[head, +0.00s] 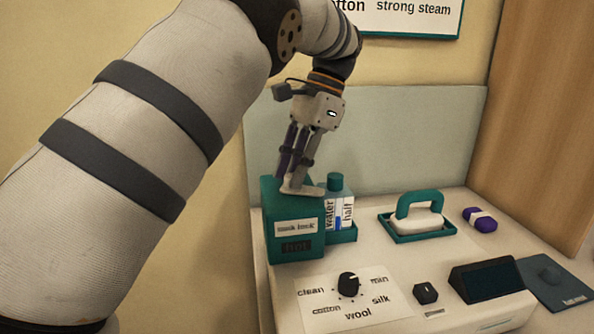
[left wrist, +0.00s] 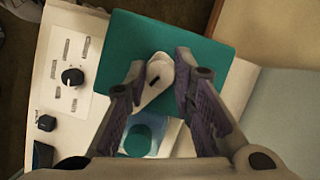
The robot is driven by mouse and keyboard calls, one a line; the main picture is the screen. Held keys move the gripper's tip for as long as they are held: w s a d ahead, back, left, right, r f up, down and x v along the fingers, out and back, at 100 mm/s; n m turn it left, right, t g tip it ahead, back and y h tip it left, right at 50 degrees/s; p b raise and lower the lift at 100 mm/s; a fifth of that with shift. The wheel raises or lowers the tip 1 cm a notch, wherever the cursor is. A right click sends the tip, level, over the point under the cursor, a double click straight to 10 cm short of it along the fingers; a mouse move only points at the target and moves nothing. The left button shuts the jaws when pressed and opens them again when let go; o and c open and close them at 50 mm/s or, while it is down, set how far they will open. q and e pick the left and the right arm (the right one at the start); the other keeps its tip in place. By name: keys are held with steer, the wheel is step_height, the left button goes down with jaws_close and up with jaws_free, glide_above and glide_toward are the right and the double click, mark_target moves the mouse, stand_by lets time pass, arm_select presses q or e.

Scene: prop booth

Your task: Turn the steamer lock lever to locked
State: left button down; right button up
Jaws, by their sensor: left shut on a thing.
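The steamer lock is a teal box (head: 293,240) at the back left of the counter; its top also shows in the left wrist view (left wrist: 125,40). Its front has a white label, too blurred to read surely, above a dark panel reading "hot". The lock lever is a white piece on top of the box (head: 302,190), with a black mark in the left wrist view (left wrist: 147,95). My left gripper (head: 294,178) points down from above and is shut on the lever, one finger on each side. The fingers hide part of it. My right gripper is not in view.
A teal-capped water bottle (head: 336,183) stands right beside the box. Farther right are a teal-handled iron (head: 420,214) on its tray and a purple bundle (head: 480,219). In front are a black dial (head: 348,284), a small black knob (head: 425,293) and a dark display (head: 487,279).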

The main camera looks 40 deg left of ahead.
arm_select(q)
steer(key=n+h, duration=0.2)
steer(key=n, duration=0.3)
steer(key=shift+a, duration=0.1)
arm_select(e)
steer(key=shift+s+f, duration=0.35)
arm_select(q)
steer(key=shift+n, duration=0.3)
steer(key=c, duration=1.4)
jaws_free()
